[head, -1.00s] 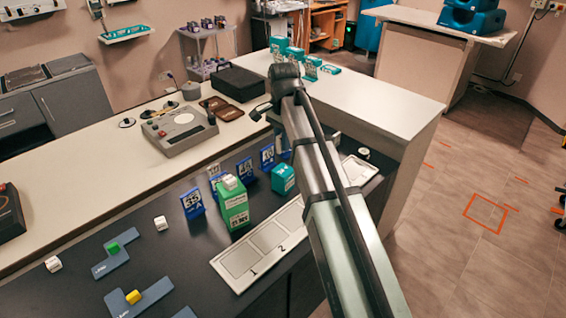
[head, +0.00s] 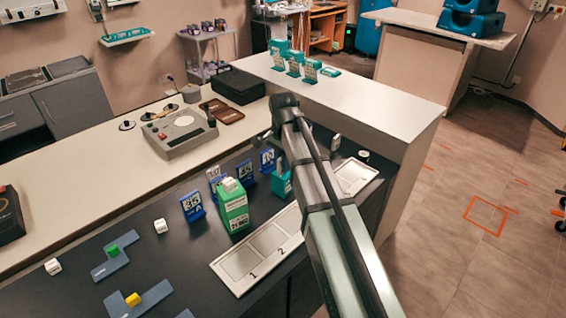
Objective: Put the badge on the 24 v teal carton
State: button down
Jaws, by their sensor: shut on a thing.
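A small teal carton (head: 281,187) stands on the dark counter, partly covered by my forearm. Its label cannot be read here. Several more teal cartons (head: 293,62) stand in a row on the white counter behind; their print is too small to read. My arm reaches in from the lower right, and its wrist end is above the dark counter. My gripper's fingers are hidden behind the arm, so what they hold does not show. I cannot make out the badge.
A green carton (head: 233,207) stands beside blue number cards (head: 192,205). A numbered tray (head: 239,281) lies in front. A grey device (head: 178,130) and black case (head: 238,85) are on the raised ledge.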

jog(key=shift+f, duration=0.15)
jog(key=c, duration=1.1)
grip_release()
jog(key=shift+o, duration=0.2)
notch_tip(320, 180, up, 12)
jog(key=shift+r, duration=0.2)
